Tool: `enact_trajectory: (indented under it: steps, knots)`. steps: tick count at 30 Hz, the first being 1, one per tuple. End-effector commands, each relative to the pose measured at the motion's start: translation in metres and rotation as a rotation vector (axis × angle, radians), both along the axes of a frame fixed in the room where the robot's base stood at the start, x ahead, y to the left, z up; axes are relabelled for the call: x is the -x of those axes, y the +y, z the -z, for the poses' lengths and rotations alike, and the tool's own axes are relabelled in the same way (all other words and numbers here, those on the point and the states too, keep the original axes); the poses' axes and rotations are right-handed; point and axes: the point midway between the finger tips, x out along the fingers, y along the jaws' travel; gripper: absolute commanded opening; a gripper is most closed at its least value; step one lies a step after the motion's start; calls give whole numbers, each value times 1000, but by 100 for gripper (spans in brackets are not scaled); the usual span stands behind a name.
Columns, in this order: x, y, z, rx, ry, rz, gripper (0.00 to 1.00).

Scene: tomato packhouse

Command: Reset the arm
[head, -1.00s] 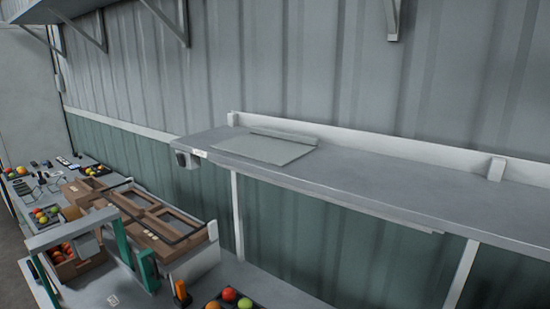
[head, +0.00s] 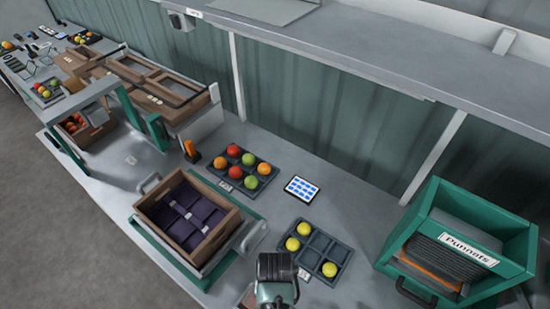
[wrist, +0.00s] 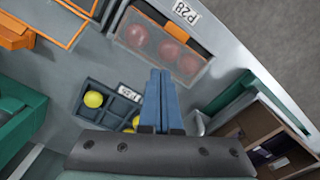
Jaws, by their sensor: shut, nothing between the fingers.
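My gripper (wrist: 160,74) shows in the wrist view as two blue fingers pressed together, shut and empty. It points over the grey table, between a dark tray with yellow tomatoes and a clear punnet of red tomatoes (wrist: 165,48). I cannot tell its height above the table. In the head view, part of my arm shows at the bottom centre, and the fingers cannot be made out there.
A crate with dark dividers (head: 236,213) stands left of my arm. A tray with yellow tomatoes (head: 329,243), a mixed tomato tray (head: 272,177) and a tablet (head: 301,190) lie beyond. The green Punnets bin (head: 527,247) stands right. A shelf (head: 345,45) runs above the table.

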Motion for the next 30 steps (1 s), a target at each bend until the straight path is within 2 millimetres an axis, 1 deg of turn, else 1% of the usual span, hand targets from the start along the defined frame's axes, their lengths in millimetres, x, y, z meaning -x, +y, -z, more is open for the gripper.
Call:
enact_trajectory:
  steps: [1,6,17,18,20,23,24,26,27,29,30]
  knots:
    - [0,0,-8,0,0,0,0]
    - [0,0,-18,0,0,0,0]
    - [0,0,-17,0,0,0,0]
    - [-5,0,-19,-1,-14,-1,0]
    - [-23,1,-28,-2,-75,-3,0]
    - [-70,3,-57,-4,-238,-10,0]
    - [-92,4,-76,-4,-321,-13,0]
    - [-124,4,-108,-4,-456,-17,0]
    - [-144,4,-132,-3,-547,-19,0]
    - [-170,4,-171,0,-684,-23,0]
    - [-184,5,-198,1,-774,-26,0]
